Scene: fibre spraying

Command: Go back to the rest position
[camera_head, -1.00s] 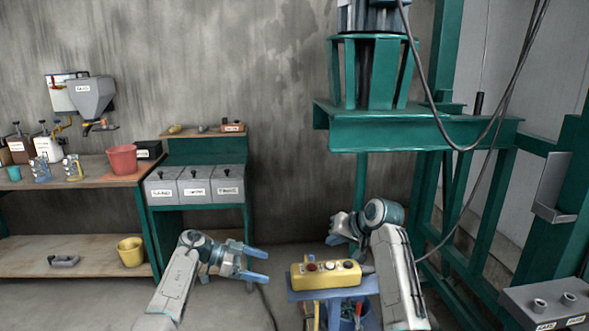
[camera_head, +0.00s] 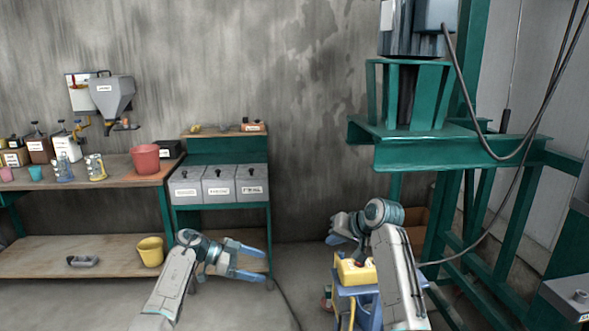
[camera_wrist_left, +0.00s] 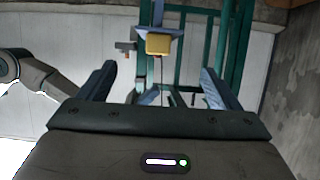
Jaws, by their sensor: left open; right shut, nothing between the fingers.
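My left gripper (camera_head: 252,260) is open and empty, held out over the floor in front of the bin stand. Its two blue fingers stand well apart in the left wrist view (camera_wrist_left: 158,80), with nothing between them near at hand. My right gripper (camera_head: 338,230) is at the right, above and behind the yellow control box (camera_head: 352,268). My right arm hides part of that box. The box also shows in the left wrist view (camera_wrist_left: 158,44), some way beyond the fingers. No object shows in my right gripper.
The yellow box sits on a blue cart (camera_head: 366,291). A green steel frame (camera_head: 425,150) with hanging cables stands at the right. At the left are a workbench (camera_head: 110,178) with a red bucket (camera_head: 145,158) and grey labelled bins (camera_head: 219,187). Floor between bench and cart is clear.

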